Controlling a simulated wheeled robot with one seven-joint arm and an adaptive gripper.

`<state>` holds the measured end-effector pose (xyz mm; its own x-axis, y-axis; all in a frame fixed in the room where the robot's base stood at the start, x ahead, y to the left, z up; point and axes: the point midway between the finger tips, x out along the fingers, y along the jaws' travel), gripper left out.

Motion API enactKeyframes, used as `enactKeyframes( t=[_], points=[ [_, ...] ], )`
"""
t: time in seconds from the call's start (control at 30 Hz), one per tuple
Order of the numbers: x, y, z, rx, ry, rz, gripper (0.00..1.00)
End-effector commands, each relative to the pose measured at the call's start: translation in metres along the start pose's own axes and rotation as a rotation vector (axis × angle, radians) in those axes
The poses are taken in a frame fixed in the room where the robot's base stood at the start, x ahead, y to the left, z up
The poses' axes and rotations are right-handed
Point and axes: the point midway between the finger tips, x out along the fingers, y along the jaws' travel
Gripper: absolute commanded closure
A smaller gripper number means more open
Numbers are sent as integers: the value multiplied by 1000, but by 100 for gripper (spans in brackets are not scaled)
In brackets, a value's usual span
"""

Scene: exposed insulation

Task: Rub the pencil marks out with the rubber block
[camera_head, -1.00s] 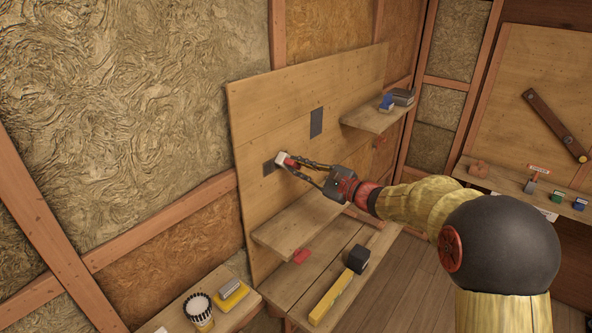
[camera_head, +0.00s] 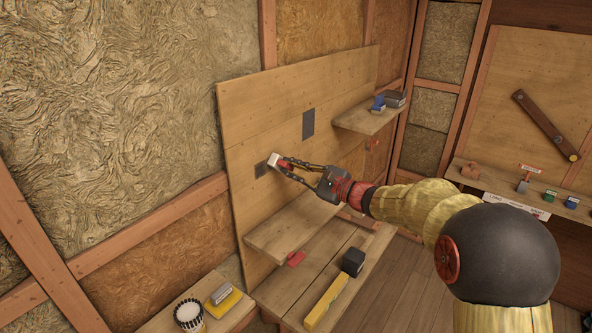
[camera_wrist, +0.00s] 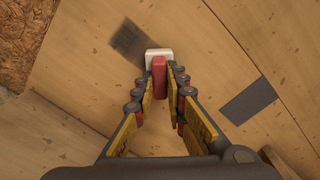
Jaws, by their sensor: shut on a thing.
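My gripper (camera_head: 288,167) is shut on the rubber block (camera_wrist: 158,54), which has a white end and a red part between the fingertips. The block also shows in the head view (camera_head: 273,160), at the wooden panel (camera_head: 250,115). A dark grey pencil patch (camera_head: 261,169) lies on the panel just beside the block. In the wrist view this patch (camera_wrist: 128,38) is at the block's upper left, uneven and faded at its edges. A second, darker, solid patch (camera_head: 308,124) is farther right and higher on the panel. It also shows in the wrist view (camera_wrist: 248,101). Contact between block and panel is hard to tell.
A small shelf (camera_head: 290,226) sticks out below my gripper, and another shelf (camera_head: 366,119) with a blue item and grey block is at right. A bench below holds a yellow level (camera_head: 327,302) and black block (camera_head: 353,262). A striped cup (camera_head: 188,313) stands at lower left.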

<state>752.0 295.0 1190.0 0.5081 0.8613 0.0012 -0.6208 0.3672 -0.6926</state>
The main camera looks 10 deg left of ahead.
Motion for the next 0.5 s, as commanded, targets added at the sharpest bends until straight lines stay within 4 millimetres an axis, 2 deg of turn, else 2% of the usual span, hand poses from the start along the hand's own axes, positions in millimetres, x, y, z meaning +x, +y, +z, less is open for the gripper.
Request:
enactKeyframes(
  t=[0.5],
  points=[
    [0, 17, 16, -2, -2, 0, 100]
  ],
)
